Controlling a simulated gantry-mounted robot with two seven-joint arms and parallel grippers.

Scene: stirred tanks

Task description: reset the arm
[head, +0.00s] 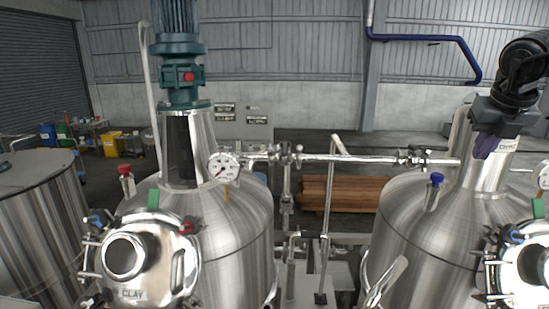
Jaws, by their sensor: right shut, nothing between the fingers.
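My right arm comes in at the upper right edge in the head view. Its black gripper (487,146) points down in front of the upper neck of the right steel tank (405,225). Its fingers are shut with nothing between them. I cannot tell whether they touch the tank. My left gripper is not in view.
The left steel tank (232,220) carries a green motor (180,75), a pressure gauge (223,166) and a round hatch (123,256). A horizontal steel pipe (355,158) runs between the tanks. Stacked wooden planks (340,193) lie behind. A blue-capped valve (435,185) stands on the right tank.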

